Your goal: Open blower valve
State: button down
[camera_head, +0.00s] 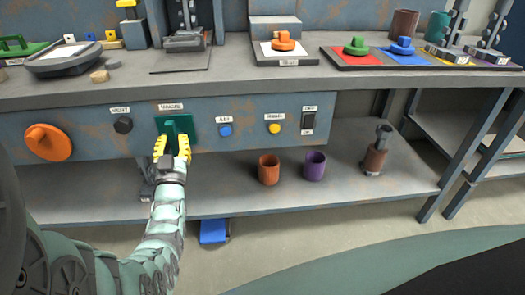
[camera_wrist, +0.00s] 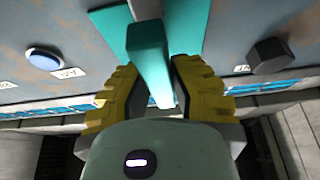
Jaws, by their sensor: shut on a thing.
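The green valve handle (camera_head: 176,124) stands out from a green plate on the front panel under the bench, and I take it to be the blower valve. The label above it is too small to read surely. My gripper (camera_head: 172,147) is at the handle's lower part, with its yellow fingers on either side. In the wrist view the handle (camera_wrist: 148,50) runs between the two yellow fingers of my gripper (camera_wrist: 157,92), which are shut on it. The gripped end is partly hidden by the gripper body.
A dark hexagonal knob (camera_head: 123,125) is left of the valve and a blue button (camera_head: 225,130) right of it. An orange round knob (camera_head: 48,142), a yellow button (camera_head: 274,128) and a black switch (camera_head: 309,120) share the panel. Cups (camera_head: 268,170) stand on the lower shelf.

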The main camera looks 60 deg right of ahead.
dwell(0.4)
jog(key=c, duration=0.8)
grip_release()
jog(key=shift+d, duration=0.1)
jog(key=v, duration=1.2)
